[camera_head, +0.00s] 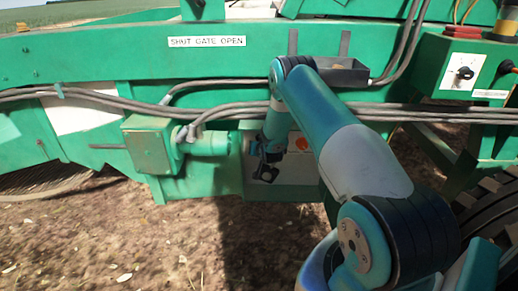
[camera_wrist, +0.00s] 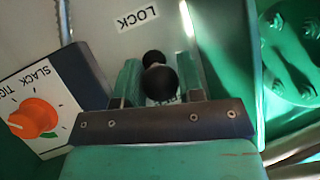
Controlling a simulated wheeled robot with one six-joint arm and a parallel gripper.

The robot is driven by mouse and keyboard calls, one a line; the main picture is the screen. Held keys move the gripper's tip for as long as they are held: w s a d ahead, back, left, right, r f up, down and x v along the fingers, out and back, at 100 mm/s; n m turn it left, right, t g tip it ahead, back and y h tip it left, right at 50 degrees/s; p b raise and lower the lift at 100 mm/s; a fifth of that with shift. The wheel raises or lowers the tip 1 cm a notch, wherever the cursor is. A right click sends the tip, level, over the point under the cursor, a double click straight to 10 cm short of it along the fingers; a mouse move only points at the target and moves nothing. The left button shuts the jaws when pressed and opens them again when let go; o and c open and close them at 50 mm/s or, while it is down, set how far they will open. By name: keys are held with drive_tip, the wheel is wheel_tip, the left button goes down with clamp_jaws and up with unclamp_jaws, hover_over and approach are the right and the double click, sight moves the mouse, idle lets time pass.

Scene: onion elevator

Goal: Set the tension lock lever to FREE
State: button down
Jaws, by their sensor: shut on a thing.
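The tension lock lever (camera_wrist: 158,82) has a black ball knob and shows in the wrist view between my two fingers, seen nearly end on. My gripper (camera_wrist: 159,84) is shut on it. A LOCK label (camera_wrist: 138,19) is on the pale panel beyond the lever, toward the top of the picture. A second label (camera_wrist: 162,101) lies behind the knob, mostly hidden and unreadable. In the head view my gripper (camera_head: 266,172) is low in front of the panel (camera_head: 295,172). The lever cannot be made out there.
An orange knob (camera_wrist: 33,117) with SLACK and partly hidden TIGHT markings sits left of my gripper. Green bolted metal (camera_wrist: 295,50) is close on the right. In the head view, grey cables (camera_head: 390,112) and a tray (camera_head: 342,74) are above my wrist. A green box (camera_head: 150,147) stands left.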

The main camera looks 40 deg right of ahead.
drive_tip(key=c, duration=0.8)
unclamp_jaws()
drive_tip(key=shift+o, duration=0.2)
drive_tip(key=v, duration=1.7)
drive_tip(key=shift+b, duration=0.3)
drive_tip(key=shift+s+a+r, duration=0.1)
drive_tip(key=shift+r, duration=0.05)
